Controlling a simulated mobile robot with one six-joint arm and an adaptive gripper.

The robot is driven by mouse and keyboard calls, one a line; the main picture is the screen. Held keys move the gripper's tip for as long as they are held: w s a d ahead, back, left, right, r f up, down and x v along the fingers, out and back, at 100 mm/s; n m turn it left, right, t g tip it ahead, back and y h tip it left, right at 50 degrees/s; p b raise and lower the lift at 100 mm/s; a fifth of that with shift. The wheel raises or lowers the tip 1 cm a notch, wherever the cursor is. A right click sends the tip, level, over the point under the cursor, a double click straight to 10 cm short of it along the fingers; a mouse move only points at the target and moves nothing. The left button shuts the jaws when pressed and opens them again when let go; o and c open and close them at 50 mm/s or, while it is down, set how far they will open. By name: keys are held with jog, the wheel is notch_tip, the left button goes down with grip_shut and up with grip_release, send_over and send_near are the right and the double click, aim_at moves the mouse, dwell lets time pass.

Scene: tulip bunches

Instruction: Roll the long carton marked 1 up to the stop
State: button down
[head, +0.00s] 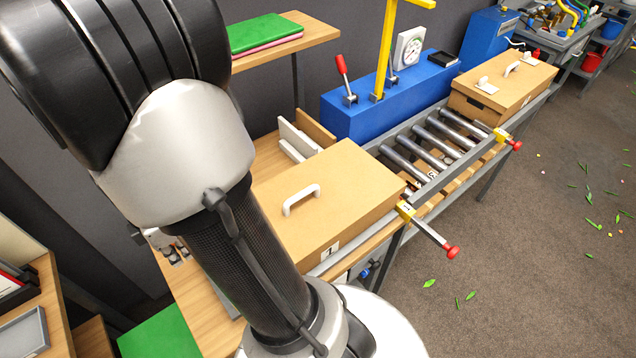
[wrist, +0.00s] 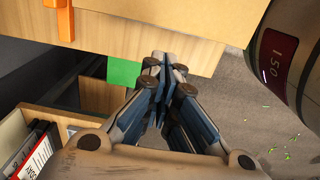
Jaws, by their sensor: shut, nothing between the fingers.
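The long carton marked 1 (head: 345,195) is a closed tan box with a white handle (head: 301,198) on its lid and a white label (head: 331,250) on its near side. It lies at the lower-left end of the roller track (head: 398,160). A yellow block (head: 405,211) with a rod and red knob (head: 452,252) is at its near right corner. Another yellow block (head: 501,136) with a red knob sits farther up the rail. My gripper (wrist: 164,72) is shut and empty in the wrist view, below a tan surface. My arm hides the carton's left end in the head view.
A second tan carton (head: 518,88) stands at the far end of the track, with bare rollers between the two. A blue console (head: 365,108) with a red lever, yellow post and gauge borders the far side. Green leaves lie on the open floor (head: 530,230).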

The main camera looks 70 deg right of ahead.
aim_at(306, 189)
notch_tip(306, 189, down, 6)
jog(key=b, duration=0.4)
jog(key=s+d, duration=0.6)
jog(key=d, duration=0.3)
jog(key=s+d+p, duration=0.1)
jog(key=s+d, duration=0.5)
jog(key=d, duration=0.3)
jog(key=s+d+p, duration=0.1)
jog(key=s+d, duration=0.5)
jog(key=d, duration=0.3)
jog(key=shift+s+d+r, duration=0.15)
jog(key=shift+d+r, duration=0.15)
jog(key=shift+s+d+p, duration=0.15)
jog(key=shift+s+d, duration=0.55)
jog(key=shift+d, duration=0.3)
jog(key=shift+s+d+p, duration=0.2)
jog(key=shift+s+d, duration=0.5)
jog(key=shift+d, duration=0.35)
jog(key=shift+s+d+p, duration=0.15)
jog(key=shift+s+d, duration=0.55)
jog(key=shift+d, duration=0.3)
jog(key=shift+s+d+p, duration=0.4)
jog(key=shift+s+d, duration=0.7)
jog(key=shift+d, duration=0.55)
jog(key=shift+s+d+p, duration=0.35)
jog(key=shift+s+d, duration=0.8)
jog(key=shift+d, duration=0.55)
jog(key=shift+s+d+p, duration=0.4)
jog(key=shift+s+d, duration=0.7)
jog(key=shift+d, duration=0.55)
